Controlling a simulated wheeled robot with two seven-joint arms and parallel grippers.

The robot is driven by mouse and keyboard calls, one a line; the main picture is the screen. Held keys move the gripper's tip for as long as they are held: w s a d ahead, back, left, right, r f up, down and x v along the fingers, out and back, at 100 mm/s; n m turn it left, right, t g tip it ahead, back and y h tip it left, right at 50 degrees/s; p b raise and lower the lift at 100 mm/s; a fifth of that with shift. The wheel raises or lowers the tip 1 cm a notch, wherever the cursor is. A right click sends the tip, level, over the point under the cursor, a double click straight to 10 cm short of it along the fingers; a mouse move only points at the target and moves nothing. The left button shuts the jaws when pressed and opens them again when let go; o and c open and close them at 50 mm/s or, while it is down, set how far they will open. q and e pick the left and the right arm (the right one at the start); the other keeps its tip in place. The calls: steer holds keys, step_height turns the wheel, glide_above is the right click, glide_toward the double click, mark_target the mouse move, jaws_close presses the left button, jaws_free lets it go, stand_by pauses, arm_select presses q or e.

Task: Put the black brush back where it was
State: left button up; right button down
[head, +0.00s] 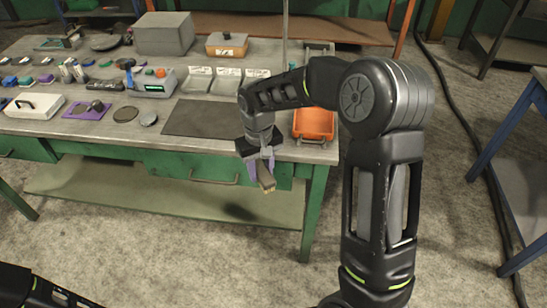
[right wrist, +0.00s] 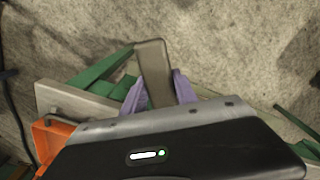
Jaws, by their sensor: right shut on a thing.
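My right gripper (head: 261,168) has lilac fingers and hangs in front of the table's front edge, pointing down over the floor. It is shut on the brush (head: 267,180), a narrow bar that looks grey-brown here, with a small yellowish end. In the right wrist view the brush (right wrist: 154,72) sticks out beyond the lilac fingers of the right gripper (right wrist: 160,92), clear of the table. Part of the brush is hidden between the fingers. My left gripper is out of view; only part of the left arm shows at the bottom left.
The green-framed workbench (head: 150,140) carries a dark mat (head: 205,118), several grey bins (head: 197,80), an orange tray (head: 313,125), a purple holder (head: 86,110) and a white box (head: 35,106). A lower shelf (head: 150,190) lies beneath. A blue-framed table (head: 530,130) stands at the right.

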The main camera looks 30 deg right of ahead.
steer(key=s+a+f, duration=0.2)
steer(key=a+f, duration=0.5)
steer(key=f, duration=0.3)
steer(key=shift+s, duration=0.15)
